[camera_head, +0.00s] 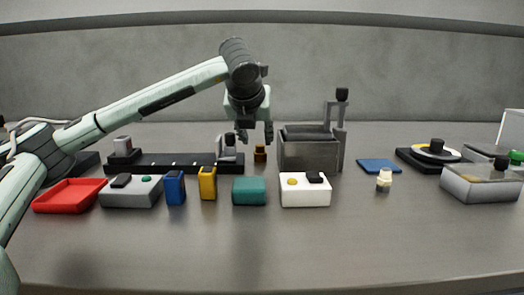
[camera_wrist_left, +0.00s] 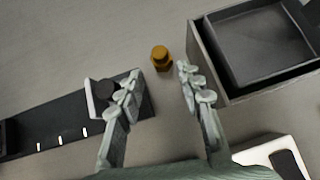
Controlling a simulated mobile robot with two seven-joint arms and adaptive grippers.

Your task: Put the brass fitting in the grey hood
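The brass fitting (camera_head: 260,153) stands upright on the table between the black rail and a grey box. In the left wrist view it (camera_wrist_left: 161,58) shows just beyond and between my fingertips, touching neither. The open-topped grey box with an upright bracket (camera_head: 308,154) looks like the grey hood, though I cannot be sure. Its wall and dark hollow (camera_wrist_left: 262,45) show at the upper right in the left wrist view. My left gripper (camera_head: 256,138) is open and empty, pointing down above the fitting. Its fingers (camera_wrist_left: 158,82) are well apart. My right gripper is not seen.
The black rail (camera_head: 175,163) lies left of the fitting. A red tray (camera_head: 70,196), grey button box (camera_head: 131,192), blue block (camera_head: 175,188), yellow block (camera_head: 208,183), teal block (camera_head: 249,191) and white box (camera_head: 305,191) line the front. The front table strip is clear.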

